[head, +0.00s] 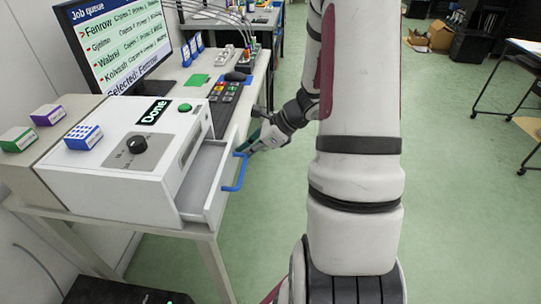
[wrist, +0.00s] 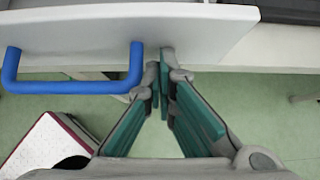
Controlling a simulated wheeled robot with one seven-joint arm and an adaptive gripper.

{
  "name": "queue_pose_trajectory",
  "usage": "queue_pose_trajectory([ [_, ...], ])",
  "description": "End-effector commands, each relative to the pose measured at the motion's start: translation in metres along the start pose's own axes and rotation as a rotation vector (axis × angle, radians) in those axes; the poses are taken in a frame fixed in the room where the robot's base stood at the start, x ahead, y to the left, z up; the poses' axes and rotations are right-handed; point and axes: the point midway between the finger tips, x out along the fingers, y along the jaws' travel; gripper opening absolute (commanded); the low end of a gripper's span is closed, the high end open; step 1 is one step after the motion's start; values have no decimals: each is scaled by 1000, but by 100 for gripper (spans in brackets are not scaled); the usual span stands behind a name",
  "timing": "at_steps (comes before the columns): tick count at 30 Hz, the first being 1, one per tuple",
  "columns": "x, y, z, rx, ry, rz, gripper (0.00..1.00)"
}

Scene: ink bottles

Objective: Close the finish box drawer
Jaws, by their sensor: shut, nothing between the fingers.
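The finish box (head: 130,165) is a white box with a black knob on the table at the left of the head view. Its drawer (head: 210,170) is pulled out to the right and looks empty, with a blue handle (head: 235,172) on its front. In the wrist view the drawer front (wrist: 200,32) crosses the top, with the blue handle (wrist: 135,75) at left. My gripper (wrist: 163,80) is shut and empty, its tips close to the drawer front, right of the handle. I cannot tell whether they touch. In the head view my gripper (head: 255,143) is beyond the handle, partly hidden.
Small boxes (head: 83,137) sit on top at the left. The green floor (head: 450,200) to the right is mostly clear.

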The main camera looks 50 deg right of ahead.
Motion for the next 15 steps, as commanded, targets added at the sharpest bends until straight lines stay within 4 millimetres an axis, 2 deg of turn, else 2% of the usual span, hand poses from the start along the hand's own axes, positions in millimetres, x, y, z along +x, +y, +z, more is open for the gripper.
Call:
queue_pose_trajectory([
  [1, 11, 1, 10, -7, -1, 4, 0],
  [6, 33, 0, 32, -4, -1, 2, 0],
  [15, 48, 0, 48, -1, -1, 1, 0],
])
